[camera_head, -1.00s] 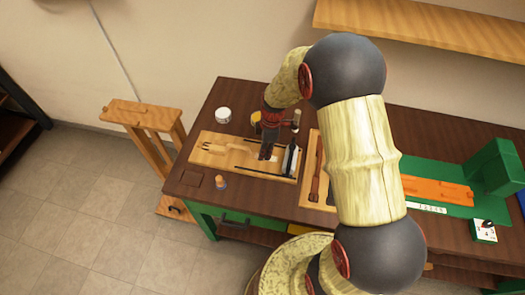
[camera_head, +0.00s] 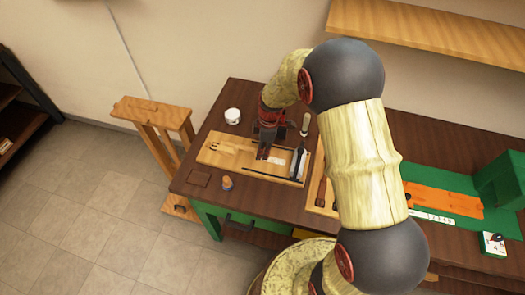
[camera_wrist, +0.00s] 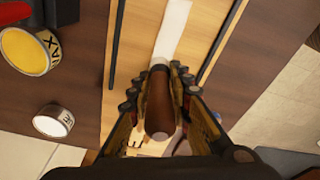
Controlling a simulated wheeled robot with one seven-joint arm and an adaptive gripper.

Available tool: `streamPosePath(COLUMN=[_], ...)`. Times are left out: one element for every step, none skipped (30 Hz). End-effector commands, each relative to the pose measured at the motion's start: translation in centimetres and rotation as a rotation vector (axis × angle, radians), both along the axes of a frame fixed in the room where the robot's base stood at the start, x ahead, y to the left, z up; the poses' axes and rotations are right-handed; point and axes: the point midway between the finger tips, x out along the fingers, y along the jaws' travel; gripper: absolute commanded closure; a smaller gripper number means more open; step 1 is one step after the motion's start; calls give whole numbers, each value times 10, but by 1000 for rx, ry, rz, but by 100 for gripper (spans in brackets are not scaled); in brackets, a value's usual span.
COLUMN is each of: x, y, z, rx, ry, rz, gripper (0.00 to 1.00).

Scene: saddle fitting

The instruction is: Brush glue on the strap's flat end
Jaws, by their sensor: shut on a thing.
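My gripper (camera_wrist: 157,88) is shut on a dark brown handle (camera_wrist: 158,108) in the wrist view. A pale flat strip (camera_wrist: 172,32) runs on from the handle's far end; I cannot tell whether it is part of the held tool or lies beneath it. In the head view my gripper (camera_head: 263,155) is over the light wooden board (camera_head: 212,158). A tan strap (camera_head: 232,147) with a forked left end lies on the board. Its right end is hidden by or merges near my gripper. A white patch (camera_head: 277,160) shows just right of the fingers.
A yellow-topped tin (camera_wrist: 27,50) and a white jar (camera_wrist: 53,121) stand beside the board. Dark bars (camera_head: 270,174) run along it, with a dark upright piece (camera_head: 298,161) at its right.

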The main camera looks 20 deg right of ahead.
Motion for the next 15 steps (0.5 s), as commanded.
streamPosePath(x=[0, 0, 0, 0, 0, 0, 0, 0, 0, 1, 1, 1, 1, 1, 1], y=[0, 0, 0, 0, 0, 0, 0, 0, 0, 0, 0, 0, 0, 0, 0], z=[5, 8, 11, 14, 17, 21, 24, 27, 30, 33, 36, 39, 42, 45, 48], rx=[-1, -1, 0, 0, 0, 0, 0, 0, -1, -1, -1, -1, -1, -1, -1], ry=[-2, -2, -1, -1, -1, -1, -1, -1, -2, -2, -2, -3, -3, -3, -2], rz=[0, 0, 0, 0, 0, 1, 1, 1, 1, 1, 1, 1, 1, 1, 1], gripper=[100, 100, 100, 100, 100, 100, 100, 100, 100, 100, 100, 100, 100, 100, 100])
